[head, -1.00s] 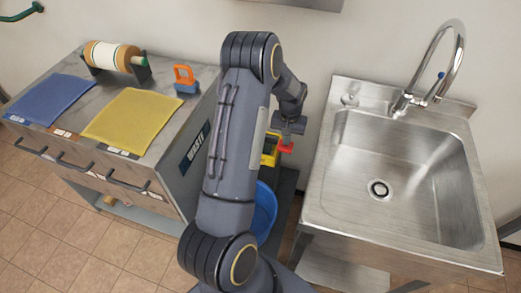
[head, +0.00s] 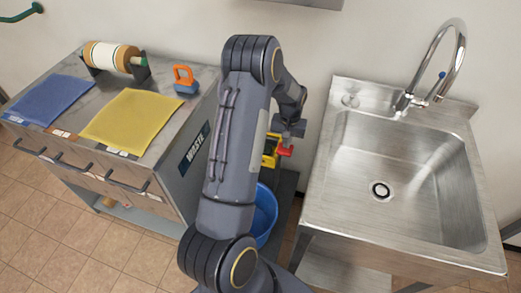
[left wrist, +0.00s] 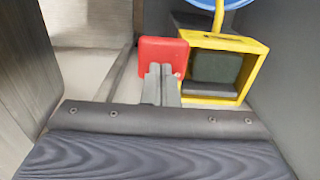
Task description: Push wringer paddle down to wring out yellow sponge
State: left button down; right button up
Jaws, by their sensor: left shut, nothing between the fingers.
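The red wringer paddle (head: 286,152) stands beside the yellow wringer frame (head: 270,151), above the blue bucket (head: 264,213). In the left wrist view, the shut fingertips of my left gripper (left wrist: 160,72) overlap the lower part of the red paddle (left wrist: 165,50) and appear to press on it. The yellow frame (left wrist: 258,68) lies just right of the fingers, with a dark grey panel inside. In the head view my left gripper (head: 289,137) is directly above the paddle. I cannot make out the yellow sponge. My right gripper is out of view.
A steel sink (head: 400,185) stands close on the right. On the left is a counter with a yellow cloth (head: 132,120), a blue cloth (head: 50,98), a roll (head: 112,56) and an orange-handled blue item (head: 185,80). The gap between counter and sink is narrow.

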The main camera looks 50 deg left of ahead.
pick_arm(q)
notch_tip(320, 180, up, 11)
jog(key=p, duration=0.6)
dwell(0.6)
